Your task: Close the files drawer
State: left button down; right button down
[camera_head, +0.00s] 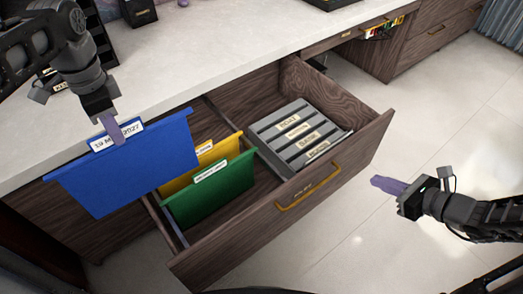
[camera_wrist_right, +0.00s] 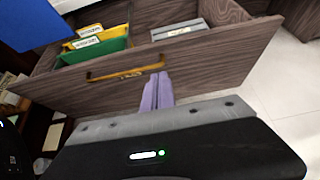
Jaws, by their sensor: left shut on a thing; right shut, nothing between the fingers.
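The files drawer (camera_head: 285,232) is pulled open from the desk, with a yellow handle (camera_head: 308,190) on its wooden front. The drawer front also shows in the right wrist view (camera_wrist_right: 205,72). My left gripper (camera_head: 113,130) is shut on a blue hanging folder (camera_head: 130,178) by its labelled top edge. It holds the folder above the drawer's left part. My right gripper (camera_head: 384,184) is shut and empty, to the right of the drawer front and apart from it. Its purple fingers (camera_wrist_right: 157,92) point toward the drawer front.
A yellow folder (camera_head: 205,153) and a green folder (camera_head: 215,190) hang in the drawer. A grey labelled box (camera_head: 300,133) lies in its right part. The desk top (camera_head: 215,60) is above. Open floor (camera_head: 435,125) lies to the right.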

aim_at(332, 159)
pick_arm(q)
jog(key=shift+a, duration=0.1)
pick_arm(e)
jog(key=shift+a, duration=0.1)
jog(key=shift+f, duration=0.1)
